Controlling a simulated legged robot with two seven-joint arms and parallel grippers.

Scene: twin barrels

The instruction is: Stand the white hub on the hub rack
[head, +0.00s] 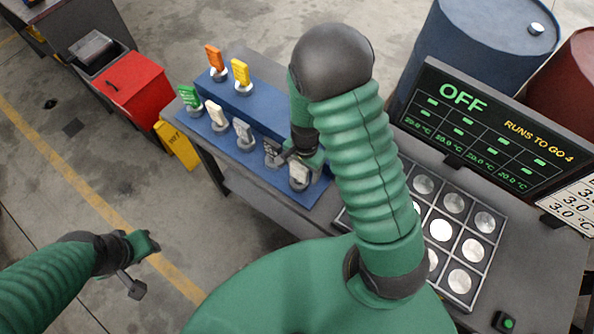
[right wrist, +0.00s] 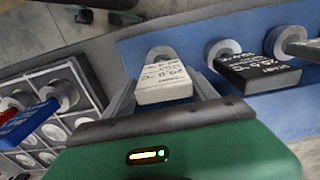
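The white hub (head: 299,174) stands at the right end of the lower step of the blue hub rack (head: 262,165). In the right wrist view the white hub (right wrist: 163,84) shows its lettered face, with a round metal collar behind it. My right gripper (head: 296,154) is at this hub. Its fingers lie on either side of the hub, with narrow gaps, and look open. My left gripper (head: 142,265) is open and empty over the floor at the lower left.
Orange (head: 214,58), yellow (head: 240,74), green (head: 187,97) and pale (head: 217,115) hubs stand on the rack. A black hub (right wrist: 258,70) is beside the white one. A grid tray (head: 500,222), a display reading OFF (head: 480,120) and barrels (head: 485,45) are at the right.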

